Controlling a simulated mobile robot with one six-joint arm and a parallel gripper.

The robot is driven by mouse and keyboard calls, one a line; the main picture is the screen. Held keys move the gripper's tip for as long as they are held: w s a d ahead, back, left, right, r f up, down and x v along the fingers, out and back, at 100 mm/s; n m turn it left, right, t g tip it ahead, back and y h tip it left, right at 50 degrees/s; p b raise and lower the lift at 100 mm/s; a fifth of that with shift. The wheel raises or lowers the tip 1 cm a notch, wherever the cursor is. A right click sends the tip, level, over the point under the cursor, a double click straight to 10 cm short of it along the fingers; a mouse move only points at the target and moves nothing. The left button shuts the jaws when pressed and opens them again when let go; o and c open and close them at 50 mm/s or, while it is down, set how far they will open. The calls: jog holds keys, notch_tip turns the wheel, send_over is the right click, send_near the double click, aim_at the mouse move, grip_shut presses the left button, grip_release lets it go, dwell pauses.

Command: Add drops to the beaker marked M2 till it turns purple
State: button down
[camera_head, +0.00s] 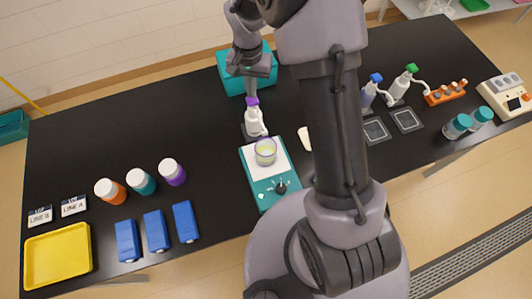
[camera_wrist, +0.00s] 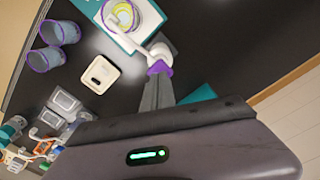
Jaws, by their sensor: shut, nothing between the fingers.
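A clear beaker (camera_head: 265,152) with yellow-green liquid stands on a teal stirrer with a white top (camera_head: 252,160). I cannot read a mark on it. The beaker also shows at the top of the wrist view (camera_wrist: 122,14). A white dropper bottle with a purple cap (camera_head: 254,122) stands just behind the beaker, its spout towards it. In the wrist view the bottle (camera_wrist: 160,52) is partly hidden by my fingers. My gripper (camera_head: 251,93) is shut and empty, right above the purple cap; I cannot tell whether it touches.
Bottles with blue and green tops (camera_head: 398,88) stand at the right, with an orange rack (camera_head: 445,92) beyond. A teal box (camera_head: 232,78) is at the back. My arm hides the middle.

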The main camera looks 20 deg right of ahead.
jog(key=shift+f, duration=0.15)
dwell(0.3)
jog(key=shift+f+b, duration=1.25)
jog(key=shift+f, duration=0.1)
jog(key=shift+r, duration=0.1)
jog(key=shift+r+p, duration=1.05)
jog(key=shift+r, duration=0.35)
notch_tip(320, 180, up, 6)
jog(key=p, duration=0.4)
